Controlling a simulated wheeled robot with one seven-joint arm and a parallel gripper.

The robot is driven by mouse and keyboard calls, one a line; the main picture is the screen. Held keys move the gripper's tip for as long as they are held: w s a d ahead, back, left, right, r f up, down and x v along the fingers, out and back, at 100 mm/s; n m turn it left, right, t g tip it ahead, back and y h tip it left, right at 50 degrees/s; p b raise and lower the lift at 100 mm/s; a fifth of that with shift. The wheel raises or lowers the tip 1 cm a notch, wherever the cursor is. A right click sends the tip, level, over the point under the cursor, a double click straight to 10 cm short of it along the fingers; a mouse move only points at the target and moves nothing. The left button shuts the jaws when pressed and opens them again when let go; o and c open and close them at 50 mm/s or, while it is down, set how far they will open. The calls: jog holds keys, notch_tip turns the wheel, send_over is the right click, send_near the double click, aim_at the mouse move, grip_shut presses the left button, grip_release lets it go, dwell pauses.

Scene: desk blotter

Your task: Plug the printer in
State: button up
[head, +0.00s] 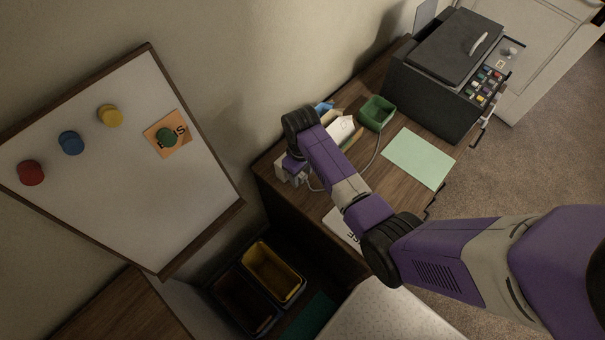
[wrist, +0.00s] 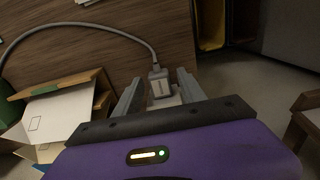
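The printer (head: 440,85) looks to be the large dark grey machine with a lid handle and coloured buttons, on the far right of the desk. A grey plug (wrist: 158,82) on a grey cable (wrist: 110,31) shows in the wrist view. My gripper (wrist: 160,80) is around the plug, with one finger on each side and a visible gap by each, so it looks open. A pale piece (wrist: 166,102) lies between the fingers below the plug. In the head view my gripper end is at the desk's left end, mostly hidden by my arm, beside a pale block (head: 282,172).
A whiteboard (head: 130,180) with magnets is on the left.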

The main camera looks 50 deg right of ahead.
aim_at(302, 175)
jog(key=shift+r, duration=0.1)
jog(key=shift+r+b, duration=0.3)
jog(key=shift+r, duration=3.5)
